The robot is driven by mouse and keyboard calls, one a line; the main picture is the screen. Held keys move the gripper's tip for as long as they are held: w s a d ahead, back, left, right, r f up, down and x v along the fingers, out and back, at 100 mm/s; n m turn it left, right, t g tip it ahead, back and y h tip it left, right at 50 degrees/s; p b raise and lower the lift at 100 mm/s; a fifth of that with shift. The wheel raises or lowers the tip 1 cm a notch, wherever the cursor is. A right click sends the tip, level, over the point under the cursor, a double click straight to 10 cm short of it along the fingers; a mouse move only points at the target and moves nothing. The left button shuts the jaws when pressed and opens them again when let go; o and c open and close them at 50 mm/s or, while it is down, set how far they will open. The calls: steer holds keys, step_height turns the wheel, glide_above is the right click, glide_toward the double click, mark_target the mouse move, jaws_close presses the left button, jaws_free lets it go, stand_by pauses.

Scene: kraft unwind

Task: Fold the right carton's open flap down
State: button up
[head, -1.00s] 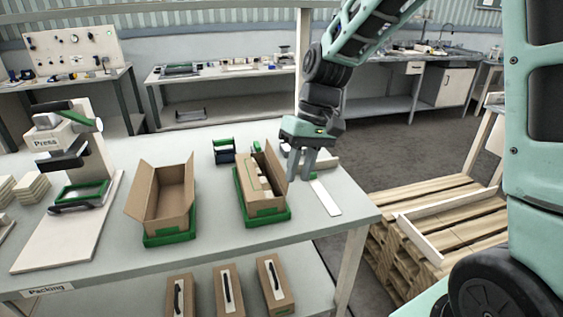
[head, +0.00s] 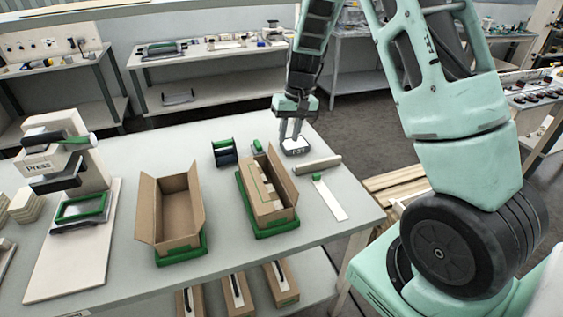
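The right carton (head: 268,214) is brown cardboard and sits in a green tray (head: 262,234) on the table. Its right-hand flap (head: 281,175) stands up, leaning slightly outward. A pale notched piece (head: 264,188) shows inside or across its top; I cannot tell which. My gripper (head: 290,138) points down beyond the carton's far right corner, apart from the flap. Its two fingers are spread with a gap, and I see nothing held. A small dark-rimmed item with a pale top (head: 295,148) is just by the fingertips.
The left carton (head: 172,225) has both side flaps standing open. A press (head: 62,160) stands further left. A dark green-trimmed holder (head: 224,152) is behind the cartons. A pale roll (head: 318,165) and a white strip (head: 330,198) lie right of the right carton.

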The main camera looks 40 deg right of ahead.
mark_target(283, 165)
steer(key=f, duration=0.3)
steer(key=a+f+p, duration=0.1)
steer(key=f, duration=0.3)
steer(key=f+p, duration=0.1)
steer(key=f, duration=0.3)
steer(key=shift+w+a+f, duration=0.15)
steer(key=shift+w+a, duration=0.1)
steer(key=shift+a, duration=0.1)
jaws_close()
